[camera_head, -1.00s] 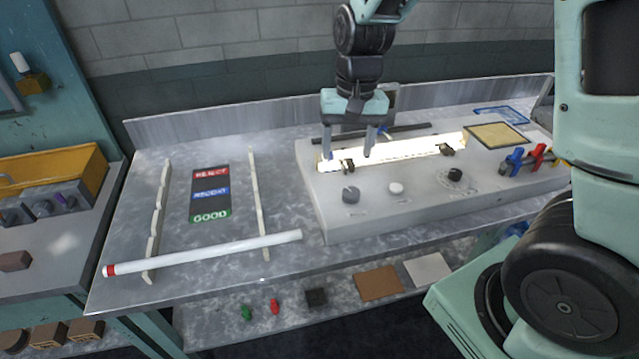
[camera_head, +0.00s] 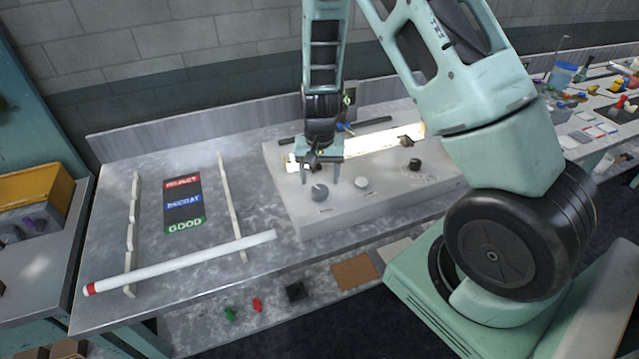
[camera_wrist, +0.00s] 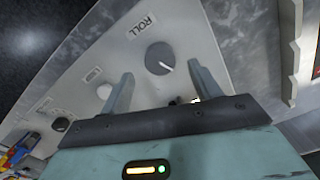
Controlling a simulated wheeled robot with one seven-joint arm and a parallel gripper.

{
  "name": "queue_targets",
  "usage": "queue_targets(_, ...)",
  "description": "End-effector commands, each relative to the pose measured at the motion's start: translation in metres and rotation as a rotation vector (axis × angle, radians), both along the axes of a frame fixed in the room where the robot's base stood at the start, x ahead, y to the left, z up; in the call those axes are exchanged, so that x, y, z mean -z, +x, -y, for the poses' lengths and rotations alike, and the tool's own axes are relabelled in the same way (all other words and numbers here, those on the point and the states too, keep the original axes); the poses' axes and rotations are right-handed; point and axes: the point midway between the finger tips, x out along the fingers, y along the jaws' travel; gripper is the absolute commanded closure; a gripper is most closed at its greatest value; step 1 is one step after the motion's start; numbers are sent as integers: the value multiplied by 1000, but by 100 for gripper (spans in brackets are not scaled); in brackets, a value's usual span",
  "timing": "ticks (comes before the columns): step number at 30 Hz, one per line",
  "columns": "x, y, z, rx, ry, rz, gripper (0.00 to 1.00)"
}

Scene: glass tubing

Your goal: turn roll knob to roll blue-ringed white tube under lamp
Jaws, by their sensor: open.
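My gripper (camera_head: 321,176) is open and empty, pointing down just above and behind the grey roll knob (camera_head: 319,192) at the box's left front. In the wrist view the knob (camera_wrist: 160,58), beside the label ROLL, lies between and beyond the two fingertips (camera_wrist: 158,80), apart from both. The lamp (camera_head: 380,144) glows as a long bright strip along the box (camera_head: 300,222). The blue-ringed white tube cannot be made out against the glare; a small blue spot (camera_head: 346,128) shows behind my wrist. Part of the lamp strip is hidden by my gripper.
A red-ended white tube (camera_head: 180,261) lies across two notched rails at the left. A sign reading REJECT, RECOAT, GOOD (camera_head: 184,204) lies between the rails. A white knob (camera_head: 362,183) and a black knob (camera_head: 415,164) are right of the roll knob.

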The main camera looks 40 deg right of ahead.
Motion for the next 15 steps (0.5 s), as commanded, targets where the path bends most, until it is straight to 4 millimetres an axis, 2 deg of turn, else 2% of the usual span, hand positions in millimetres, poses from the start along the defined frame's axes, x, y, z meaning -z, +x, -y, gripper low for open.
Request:
queue_targets(6,29,-1,0,1,0,-1,37)
queue_targets(15,42,0,0,0,0,1,37)
